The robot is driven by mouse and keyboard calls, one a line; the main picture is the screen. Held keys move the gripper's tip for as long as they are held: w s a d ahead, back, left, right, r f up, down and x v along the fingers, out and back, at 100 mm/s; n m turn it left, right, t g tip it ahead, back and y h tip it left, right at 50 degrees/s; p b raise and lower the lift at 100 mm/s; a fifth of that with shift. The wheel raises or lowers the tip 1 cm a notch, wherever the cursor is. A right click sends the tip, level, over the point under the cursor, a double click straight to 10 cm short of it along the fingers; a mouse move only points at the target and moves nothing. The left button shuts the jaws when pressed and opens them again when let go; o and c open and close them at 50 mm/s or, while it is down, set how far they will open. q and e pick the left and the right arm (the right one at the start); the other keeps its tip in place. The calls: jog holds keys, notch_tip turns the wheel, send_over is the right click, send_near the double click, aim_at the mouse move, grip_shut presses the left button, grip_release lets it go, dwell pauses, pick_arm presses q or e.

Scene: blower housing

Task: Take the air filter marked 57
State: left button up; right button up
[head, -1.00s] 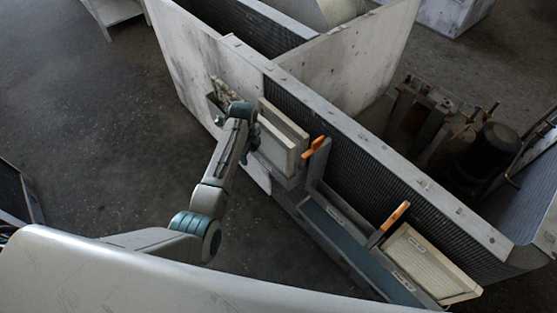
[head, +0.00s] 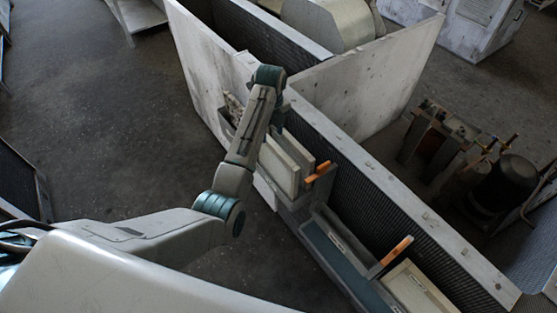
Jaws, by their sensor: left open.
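Cream framed air filters stand at the housing's near side. One pale filter (head: 278,168) stands in a holder at the middle, with a second filter panel (head: 299,150) close behind it. Another filter (head: 420,291) leans at the lower right, cut by the picture's bottom edge. I cannot read a 57 on any of them. My left arm reaches in from the left, and its wrist is bent above the middle filters. My left gripper (head: 277,122) is open, mostly hidden by the wrist, near the top of these filters. My right gripper is not in view.
An orange handle (head: 318,172) rises beside the middle filters, another orange handle (head: 396,250) beside the right one. A long blue-grey tray (head: 335,252) lies between. The housing wall (head: 395,195) stands behind. Dark floor at left is clear.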

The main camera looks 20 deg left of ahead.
aim_at(273, 144)
pick_arm(q)
jog(key=shift+w+f, duration=0.2)
jog(key=shift+f, duration=0.65)
jog(key=f, duration=0.1)
jog(key=f+p, duration=0.1)
jog(key=f, duration=0.1)
jog(key=shift+s+d+f, duration=0.1)
jog(key=shift+s+f, duration=0.1)
jog(key=shift+s, duration=0.2)
jog(key=shift+d+f+p, duration=0.1)
jog(key=shift+f+p, duration=0.3)
jog(key=f, duration=0.1)
jog(key=f+p, duration=0.1)
jog(key=f, duration=0.1)
jog(key=shift+s+d+f, duration=0.1)
jog(key=shift+d+f, duration=0.2)
jog(key=shift+d, duration=0.05)
jog(key=shift+f, duration=0.45)
grip_shut()
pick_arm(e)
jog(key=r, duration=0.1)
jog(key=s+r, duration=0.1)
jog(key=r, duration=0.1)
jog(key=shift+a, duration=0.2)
